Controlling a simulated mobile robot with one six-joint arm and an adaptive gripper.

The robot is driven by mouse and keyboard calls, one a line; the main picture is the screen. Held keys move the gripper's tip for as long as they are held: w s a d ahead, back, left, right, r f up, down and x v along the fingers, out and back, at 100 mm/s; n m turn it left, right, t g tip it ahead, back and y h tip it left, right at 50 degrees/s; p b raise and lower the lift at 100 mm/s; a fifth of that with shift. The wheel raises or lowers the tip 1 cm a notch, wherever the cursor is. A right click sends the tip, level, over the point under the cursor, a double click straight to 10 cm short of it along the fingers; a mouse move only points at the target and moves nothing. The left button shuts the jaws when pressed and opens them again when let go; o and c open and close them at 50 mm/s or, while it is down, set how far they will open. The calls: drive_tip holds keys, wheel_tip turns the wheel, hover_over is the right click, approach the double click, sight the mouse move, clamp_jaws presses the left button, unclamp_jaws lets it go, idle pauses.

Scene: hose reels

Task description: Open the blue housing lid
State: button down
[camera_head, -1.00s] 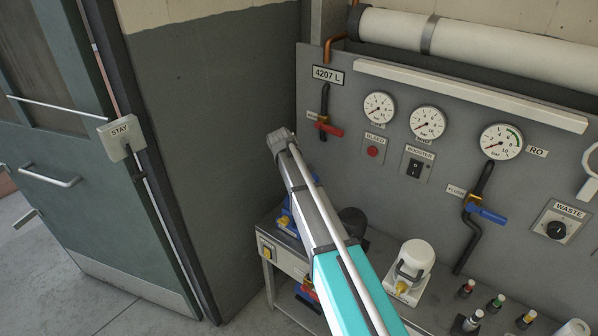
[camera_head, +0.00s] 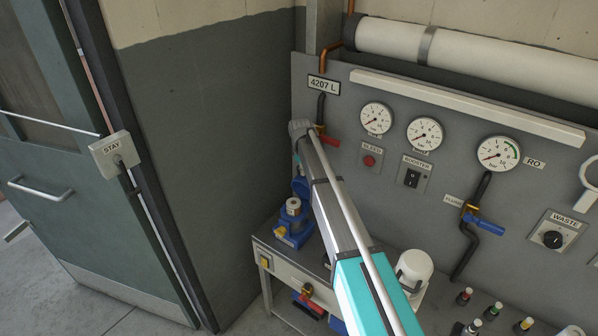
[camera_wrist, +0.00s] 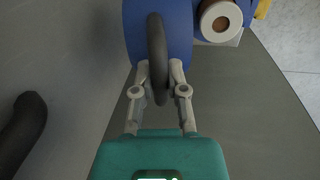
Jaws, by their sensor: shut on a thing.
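The blue housing (camera_head: 290,236) stands on the bench at the left end. A white cylinder (camera_head: 293,204) stands uncovered in it; its brown-ringed end shows in the wrist view (camera_wrist: 221,20). The blue lid (camera_head: 300,188) is raised behind the cylinder, partly hidden by my arm. In the wrist view the blue lid (camera_wrist: 138,28) fills the top middle, with a black curved handle (camera_wrist: 157,36) on it. My gripper (camera_wrist: 161,75) is shut on this handle, one finger on each side. My arm hides the gripper in the head view.
The grey panel (camera_head: 400,210) with gauges and valves stands behind the bench. A white canister (camera_head: 414,268) and several small bottles (camera_head: 493,307) stand to the right. A dark pipe (camera_wrist: 25,130) curves at left in the wrist view. A green door (camera_head: 80,200) is at far left.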

drive_tip(key=shift+w+d+f, duration=0.15)
drive_tip(key=shift+w+d, duration=0.6)
drive_tip(key=shift+w, duration=0.45)
drive_tip(key=c, duration=0.6)
unclamp_jaws()
drive_tip(key=shift+d, duration=0.1)
drive_tip(key=shift+c, duration=0.2)
